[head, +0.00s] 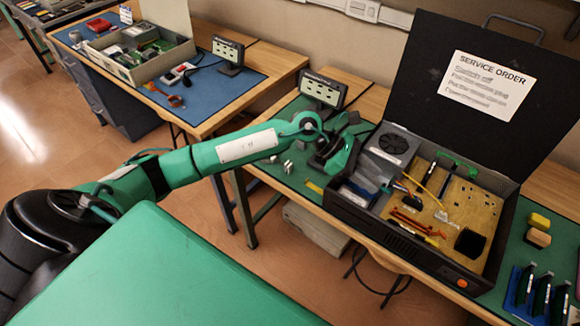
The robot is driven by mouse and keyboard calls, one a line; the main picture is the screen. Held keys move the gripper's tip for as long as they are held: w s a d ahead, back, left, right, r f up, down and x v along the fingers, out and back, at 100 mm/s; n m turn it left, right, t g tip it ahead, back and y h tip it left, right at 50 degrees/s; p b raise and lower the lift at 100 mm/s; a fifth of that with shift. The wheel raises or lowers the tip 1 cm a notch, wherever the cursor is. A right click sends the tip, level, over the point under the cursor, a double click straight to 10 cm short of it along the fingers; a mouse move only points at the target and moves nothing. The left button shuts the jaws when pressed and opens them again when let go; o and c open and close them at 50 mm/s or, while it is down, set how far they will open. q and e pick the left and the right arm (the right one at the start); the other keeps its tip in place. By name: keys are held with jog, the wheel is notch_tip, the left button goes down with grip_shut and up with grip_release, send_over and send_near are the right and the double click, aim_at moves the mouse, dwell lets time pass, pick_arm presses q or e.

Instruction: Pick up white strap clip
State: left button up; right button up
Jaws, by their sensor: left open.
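Small white pieces (288,167) lie on the green mat (301,184) left of the open black case. One of them may be the white strap clip, but they are too small here to tell. My left arm reaches in from the left, and its gripper (335,152) is over the mat's rear part, beside the case's left wall. The gripper is open, right of the white pieces and apart from them. Its fingertips are partly hidden by its own body. My right gripper is out of view.
The open case (398,232) holds a fan, boards, cables and tools; its lid stands up behind. A small display (322,90) stands behind the gripper. Another bench (218,100) stands at left.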

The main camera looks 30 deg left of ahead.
pick_arm(q)
jog(key=w+a+f+m+g+y, duration=0.1)
jog(key=a+y, duration=0.2)
jog(key=a, duration=0.2)
jog(key=w+a+f+m+y, duration=0.1)
jog(key=a+f+m+y, duration=0.1)
jog(key=a, duration=0.3)
jog(key=r+g+y, duration=0.1)
jog(key=r+y, duration=0.1)
jog(key=y, duration=0.5)
send_over(290, 164)
jog(key=shift+m, duration=0.3)
jog(key=f+p, duration=0.1)
jog(key=f, duration=0.3)
jog(key=f+p, duration=0.1)
jog(key=f, duration=0.3)
jog(key=shift+w+a+f, duration=0.15)
jog(key=shift+w+a, duration=0.05)
jog(key=shift+s+f+p, duration=0.1)
jog(key=shift+f+p, duration=0.2)
jog(key=f+p, duration=0.1)
jog(key=f, duration=0.2)
jog(key=shift+s+d+f+p, duration=0.15)
jog(key=shift+s+f+p, duration=0.1)
jog(key=shift+p, duration=0.15)
jog(key=shift+w+f, duration=0.1)
jog(key=shift+f, duration=0.5)
jog(key=c, duration=0.8)
